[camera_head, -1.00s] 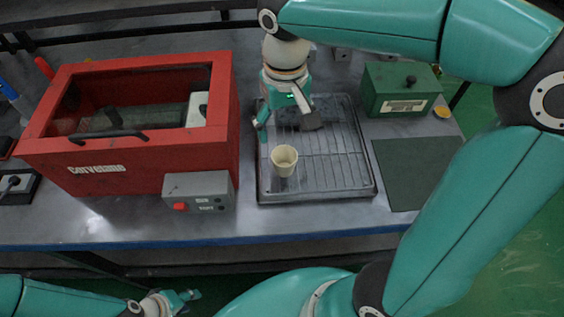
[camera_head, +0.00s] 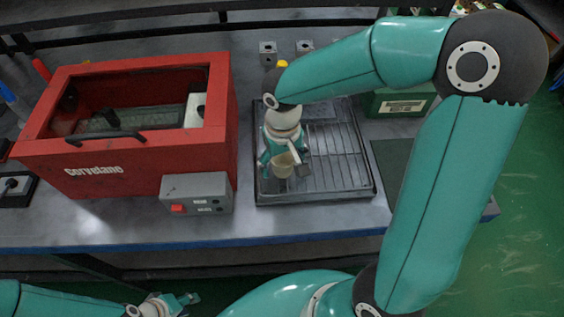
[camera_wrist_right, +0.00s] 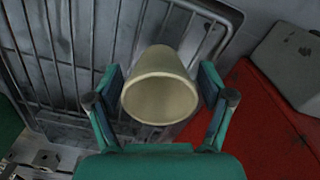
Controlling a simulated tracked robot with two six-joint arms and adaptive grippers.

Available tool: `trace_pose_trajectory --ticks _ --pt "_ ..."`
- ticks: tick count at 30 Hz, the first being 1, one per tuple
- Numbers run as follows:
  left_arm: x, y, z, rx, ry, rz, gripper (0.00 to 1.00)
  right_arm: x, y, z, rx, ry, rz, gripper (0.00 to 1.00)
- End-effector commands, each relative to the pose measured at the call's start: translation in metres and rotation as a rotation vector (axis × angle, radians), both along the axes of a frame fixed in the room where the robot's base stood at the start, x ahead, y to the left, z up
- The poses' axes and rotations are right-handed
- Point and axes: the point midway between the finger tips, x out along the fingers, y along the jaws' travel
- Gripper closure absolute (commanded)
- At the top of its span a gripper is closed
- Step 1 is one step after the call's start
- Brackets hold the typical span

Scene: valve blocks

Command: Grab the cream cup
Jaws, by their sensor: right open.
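The cream cup (camera_head: 283,166) stands on the wire rack of the dark tray (camera_head: 345,194), near its left side. In the right wrist view the cup (camera_wrist_right: 160,88) lies between the two fingers, with a gap visible at each side. My right gripper (camera_head: 284,170) is open around the cup and partly hides it in the head view; it also shows in the right wrist view (camera_wrist_right: 160,98). My left gripper (camera_head: 188,299) is low at the bottom left, below the table edge and far from the cup. Its fingers are too small to read clearly.
A red box (camera_head: 140,170) marked with white letters stands left of the tray. A grey control box (camera_head: 197,193) with a red button sits at its front. A green box (camera_head: 400,103) and a dark mat (camera_head: 392,165) are on the right, partly behind my right arm.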

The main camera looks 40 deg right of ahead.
Motion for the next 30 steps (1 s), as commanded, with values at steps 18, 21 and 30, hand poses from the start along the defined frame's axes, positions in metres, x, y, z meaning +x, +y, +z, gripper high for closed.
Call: trace_pose_trajectory --ticks 18,21,30 --pt "-0.0001 0.0000 -0.0003 0.000 0.000 0.000 0.60 -0.0002 -0.0001 -0.0061 0.001 0.000 -0.001 0.69" --pt "0.0000 0.0000 -0.0003 0.000 0.000 0.000 0.60 -0.0002 -0.0001 -0.0061 0.001 0.000 0.000 0.84" --pt "-0.0001 0.0000 -0.0002 0.000 0.000 0.000 0.60 -0.0001 0.0001 -0.0059 0.001 -0.001 0.000 0.84"
